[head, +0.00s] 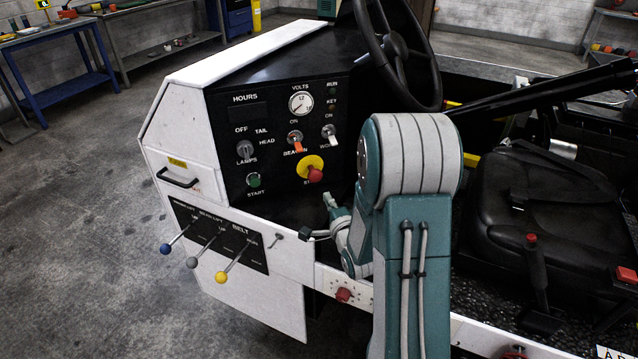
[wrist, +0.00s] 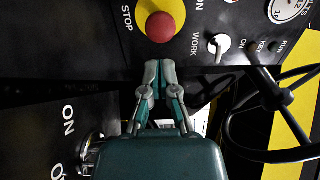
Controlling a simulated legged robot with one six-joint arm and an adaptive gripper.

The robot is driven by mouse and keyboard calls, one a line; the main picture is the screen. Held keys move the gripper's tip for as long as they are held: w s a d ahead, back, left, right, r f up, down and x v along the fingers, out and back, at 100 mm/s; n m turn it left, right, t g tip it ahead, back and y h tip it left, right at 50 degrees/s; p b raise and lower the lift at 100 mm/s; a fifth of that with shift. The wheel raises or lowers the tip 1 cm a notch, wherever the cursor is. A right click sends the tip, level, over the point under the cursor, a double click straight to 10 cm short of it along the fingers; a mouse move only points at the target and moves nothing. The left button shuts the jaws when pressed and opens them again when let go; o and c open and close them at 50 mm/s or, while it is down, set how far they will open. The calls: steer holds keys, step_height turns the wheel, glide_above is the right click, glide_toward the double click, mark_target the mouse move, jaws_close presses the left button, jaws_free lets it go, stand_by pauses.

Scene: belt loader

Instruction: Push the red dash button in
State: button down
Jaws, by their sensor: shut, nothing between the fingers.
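The red dash button (head: 315,174) is a round red mushroom knob on a yellow backing at the lower right of the black dash panel. It also shows at the top of the wrist view (wrist: 161,27), beside the word STOP. My gripper (wrist: 160,66) is shut and empty. Its fingertips point at the dash, just below the button in the wrist view, with a small gap in the picture. In the head view my gripper (head: 329,202) is below and slightly right of the button, partly hidden by my arm. I cannot tell its depth to the panel.
The steering wheel (head: 397,55) stands right of the panel. An orange beacon switch (head: 296,140), a white work switch (head: 330,134) and a green start button (head: 254,181) are near. Belt levers (head: 221,276) stick out at lower left. A black seat (head: 545,195) is at right.

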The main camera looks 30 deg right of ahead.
mark_target(316, 178)
steer(key=w, duration=0.4)
steer(key=w+d, duration=0.1)
steer(key=w, duration=0.2)
steer(key=shift+w, duration=0.9)
steer(key=shift+r, duration=0.1)
